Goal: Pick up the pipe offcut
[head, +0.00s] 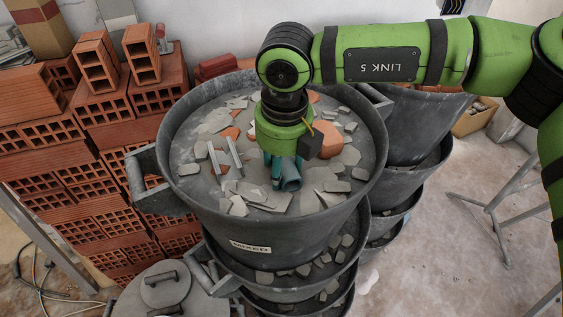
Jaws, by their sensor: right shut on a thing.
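The pipe offcut (291,182) is a short teal tube with its open end toward me. It is on the rubble in the top bucket (280,229), whose label reads MIXED. My right gripper (283,172) points down into this bucket from the green arm above and is shut on the pipe offcut. The wrist hides part of the gripper and pipe, and I cannot tell whether the pipe is clear of the rubble. My left gripper is not in view.
Grey shards, orange brick pieces and two metal strips (224,157) lie around the pipe. More dark buckets (410,120) stand below and behind right. Stacked hollow bricks (70,150) are at left, a lidded can (160,290) at front left, and a metal stand (500,205) at right.

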